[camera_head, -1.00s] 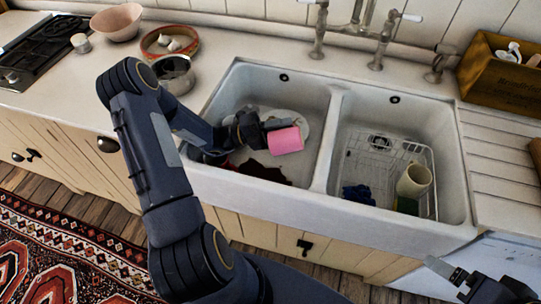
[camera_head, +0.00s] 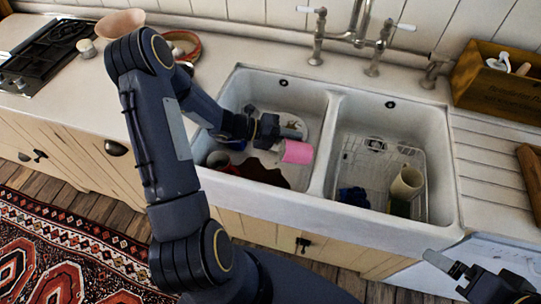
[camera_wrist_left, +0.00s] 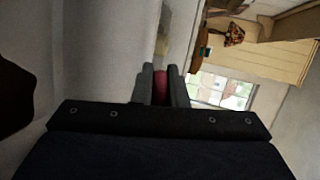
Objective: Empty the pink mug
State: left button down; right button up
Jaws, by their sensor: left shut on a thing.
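The pink mug (camera_head: 297,152) is in my left gripper (camera_head: 274,136), over the left basin of the white double sink (camera_head: 333,150) in the head view. The mug looks tilted; its opening and inside cannot be made out. In the left wrist view, the left gripper's fingers (camera_wrist_left: 160,85) are closed on a dark pink part of the mug (camera_wrist_left: 161,90). A dark red-brown patch (camera_head: 262,173) shows in the left basin, below and left of the mug. My right gripper (camera_head: 447,265) is at the lower right, away from the sink; its opening is unclear.
A pale plate (camera_head: 290,124) and a dark cup (camera_head: 218,160) are in the left basin. The right basin holds a wire rack (camera_head: 365,165), a cream mug (camera_head: 407,183) and a blue cloth (camera_head: 353,195). Taps (camera_head: 318,40) stand behind, and a wooden box (camera_head: 497,85) at right.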

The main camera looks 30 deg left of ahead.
pick_arm(q)
jog(key=g+y+p, duration=0.1)
jog(key=y+p, duration=0.1)
jog(key=g+y+p, duration=0.1)
jog(key=y+p, duration=0.1)
jog(key=d+g+y+p, duration=0.1)
jog(key=y+p, duration=0.1)
jog(key=p, duration=0.1)
jog(key=shift+w+d+f+g, duration=0.1)
jog(key=shift+w+f+g, duration=0.2)
jog(key=shift+f, duration=0.1)
jog(key=d+r+g+y, duration=0.1)
jog(key=y, duration=0.1)
jog(key=w+d+g+y, duration=0.1)
jog(key=y, duration=0.1)
jog(key=w+d+r+g+y, duration=0.1)
jog(key=y, duration=0.1)
jog(key=shift+w+d+r+g, duration=0.1)
jog(key=shift+d+r+g, duration=0.2)
jog(key=shift+r+g, duration=0.1)
jog(key=shift+w+d+r, duration=0.1)
jog(key=shift+d+r, duration=0.1)
jog(key=shift+d, duration=0.05)
dwell(0.4)
